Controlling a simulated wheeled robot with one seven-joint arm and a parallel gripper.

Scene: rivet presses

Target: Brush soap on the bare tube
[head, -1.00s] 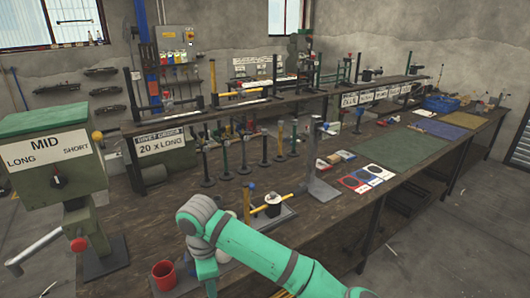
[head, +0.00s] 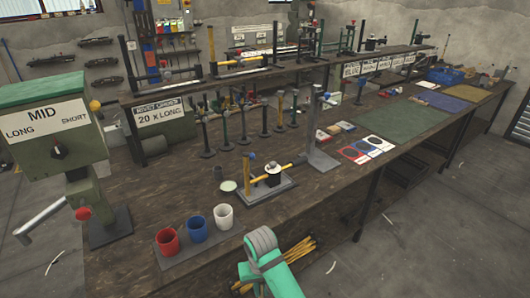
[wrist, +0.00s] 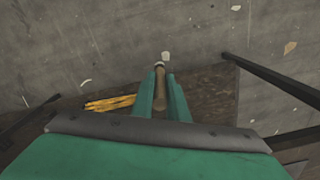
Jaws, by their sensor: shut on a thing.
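My gripper (wrist: 160,100) is shut on a slim tan handle (wrist: 160,85) with a grey band near its end, seen in the wrist view. It looks like a brush. A pale patch (wrist: 166,56) at its end may be bristles or a fleck on the floor behind. In the head view my arm is at the bottom centre, in front of the bench, and the gripper is hidden. A small fixture (head: 262,192) on the bench carries yellow tube-like parts. A shallow dish (head: 228,186) with pale contents, possibly soap, stands left of it. I cannot tell which tube is bare.
Red (head: 168,242), blue (head: 198,230) and white (head: 223,216) cups stand on a dark tray near the bench front. Yellow sticks (head: 300,250) lie below the bench edge, also in the wrist view (wrist: 110,103). A green press (head: 55,150) stands left. A grey post (head: 318,135) stands behind the fixture.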

